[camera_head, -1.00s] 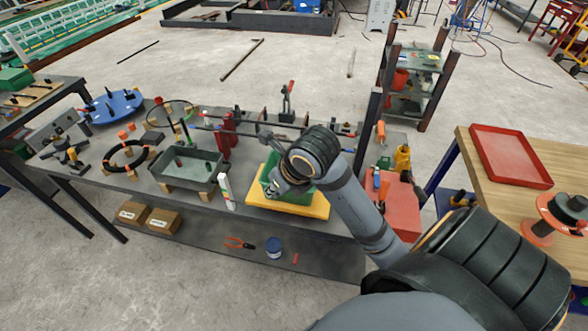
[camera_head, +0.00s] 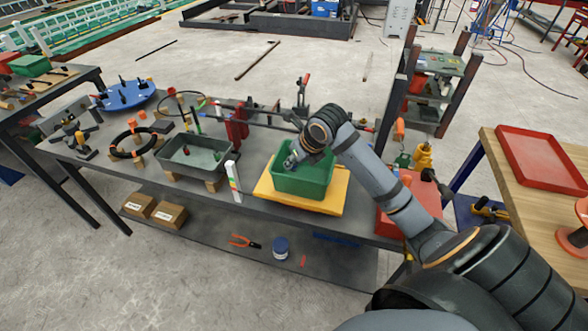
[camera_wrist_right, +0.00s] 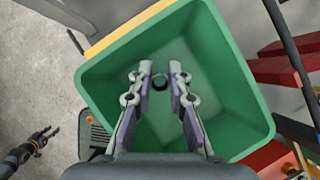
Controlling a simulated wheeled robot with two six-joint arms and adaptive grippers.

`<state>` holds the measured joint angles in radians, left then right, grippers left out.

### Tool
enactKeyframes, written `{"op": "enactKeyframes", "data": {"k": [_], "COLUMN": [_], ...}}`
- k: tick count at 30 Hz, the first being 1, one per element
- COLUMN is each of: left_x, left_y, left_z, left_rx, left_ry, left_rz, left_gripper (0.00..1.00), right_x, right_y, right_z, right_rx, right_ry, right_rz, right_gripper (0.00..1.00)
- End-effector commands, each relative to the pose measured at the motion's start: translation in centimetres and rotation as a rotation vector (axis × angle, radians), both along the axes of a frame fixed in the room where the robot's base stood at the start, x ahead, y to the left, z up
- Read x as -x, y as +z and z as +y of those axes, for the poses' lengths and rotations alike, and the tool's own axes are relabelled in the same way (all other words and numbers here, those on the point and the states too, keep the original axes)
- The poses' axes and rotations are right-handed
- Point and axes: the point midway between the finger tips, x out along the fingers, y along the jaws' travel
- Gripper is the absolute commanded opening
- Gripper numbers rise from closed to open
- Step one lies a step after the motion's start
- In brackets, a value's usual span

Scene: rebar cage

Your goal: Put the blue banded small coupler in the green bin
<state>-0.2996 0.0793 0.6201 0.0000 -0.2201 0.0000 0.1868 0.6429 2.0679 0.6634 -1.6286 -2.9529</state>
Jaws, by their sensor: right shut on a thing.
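The green bin (camera_head: 303,187) stands on a yellow board (camera_head: 330,203) on the grey workbench. My right gripper (camera_head: 290,161) is at the bin's mouth, pointing down, toward its left side in the head view. In the right wrist view, the gripper (camera_wrist_right: 161,83) is above the bin floor, within the outline of the bin (camera_wrist_right: 222,70). Its fingers are shut on a small dark ring-shaped piece, the coupler (camera_wrist_right: 160,74), seen nearly end-on. Its blue band cannot be made out.
A grey tray (camera_head: 190,168) on wooden blocks and a white marked post (camera_head: 233,182) stand left of the bin. A red box (camera_head: 405,200) is on the right. Clamps and rods stand behind. An empty red tray (camera_head: 545,160) lies on the wooden table.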

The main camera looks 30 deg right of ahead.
Motion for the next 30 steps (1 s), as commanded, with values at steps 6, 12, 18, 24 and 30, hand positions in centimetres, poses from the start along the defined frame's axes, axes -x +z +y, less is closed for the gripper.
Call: {"op": "enactKeyframes", "data": {"k": [6,12,18,24,30], "left_x": [0.0,0.0,0.0,0.0,0.0], "left_y": [0.1,0.1,-0.3,-0.2,-0.2], "left_z": [0.0,0.0,0.0,0.0,0.0], "left_rx": [0.000,0.000,0.000,0.000,0.000], "left_ry": [0.000,0.000,0.000,0.000,0.000], "left_rz": [0.000,0.000,0.000,0.000,0.000], "left_gripper": [0.40,0.40,0.40,0.40,0.40], "right_x": [-0.4,-0.5,-0.5,-0.5,-0.4], "right_y": [-3.4,-3.9,-4.3,-4.2,-4.2], "right_z": [-0.4,-0.4,-0.4,-0.4,-0.4], "right_rx": [-0.002,0.001,0.000,0.000,0.000], "right_ry": [-0.001,0.000,0.000,0.000,0.000], "right_rz": [0.005,0.001,0.001,0.002,0.002], "right_gripper": [0.00,0.00,0.00,0.40,0.40]}}
